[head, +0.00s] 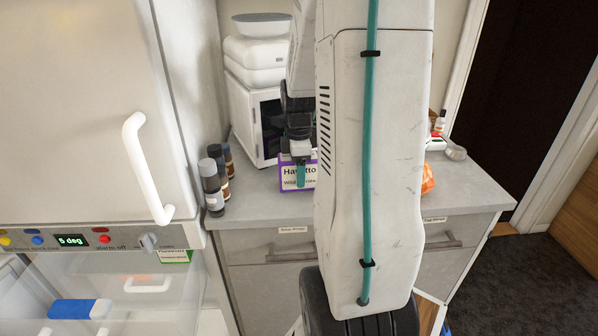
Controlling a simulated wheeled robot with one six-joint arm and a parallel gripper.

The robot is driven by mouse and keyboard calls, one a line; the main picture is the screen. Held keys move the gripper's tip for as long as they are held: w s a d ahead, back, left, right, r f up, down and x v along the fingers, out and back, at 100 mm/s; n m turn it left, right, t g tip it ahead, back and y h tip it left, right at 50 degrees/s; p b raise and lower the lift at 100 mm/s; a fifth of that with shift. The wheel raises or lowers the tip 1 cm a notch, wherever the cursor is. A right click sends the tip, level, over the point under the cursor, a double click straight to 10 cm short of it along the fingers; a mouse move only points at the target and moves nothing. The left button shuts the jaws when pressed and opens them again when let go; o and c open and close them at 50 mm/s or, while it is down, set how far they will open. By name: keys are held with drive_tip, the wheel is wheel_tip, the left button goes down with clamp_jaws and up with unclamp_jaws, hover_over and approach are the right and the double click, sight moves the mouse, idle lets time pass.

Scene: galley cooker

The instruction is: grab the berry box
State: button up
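A purple and white box with black lettering, partly readable as "Ha...tto" and "Wild" (290,178), stands on the grey counter in front of the white microwave; it looks like the berry box. My gripper (301,172) points down right at the box, with a teal fingertip overlapping its front face. My white arm hides the box's right side. I cannot tell whether the fingers touch the box or are just in front of it, nor whether they are open or shut.
Several dark bottles (212,188) stand at the counter's left end beside the fridge (80,110). The microwave (255,115) is behind the box. The counter front left of the box is clear.

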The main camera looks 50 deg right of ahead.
drive_tip(key=c, duration=0.8)
drive_tip(key=shift+c, duration=0.2)
